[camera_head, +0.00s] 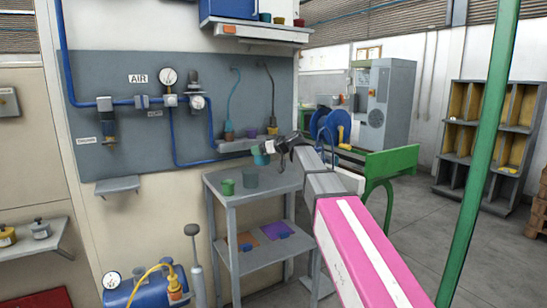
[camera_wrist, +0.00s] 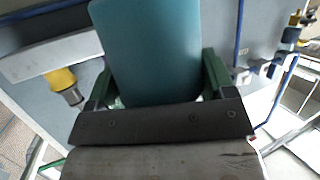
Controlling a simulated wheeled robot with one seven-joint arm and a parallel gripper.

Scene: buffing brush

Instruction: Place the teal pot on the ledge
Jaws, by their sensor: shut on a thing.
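The teal pot (camera_head: 260,158) is held in my gripper (camera_head: 268,151), above the back of the grey cart and just below the front of a grey wall ledge (camera_head: 236,146). In the wrist view the teal pot (camera_wrist: 150,50) fills the upper middle, between the two green fingers of my gripper (camera_wrist: 160,82), which is shut on it. A second, empty grey ledge (camera_head: 118,185) is lower left on the wall. Whether the held pot touches anything is not clear.
Blue air pipes (camera_head: 175,140) and gauges run left of the ledge. A higher shelf (camera_head: 260,34) also holds small pots. A green post (camera_head: 480,150) stands at right.

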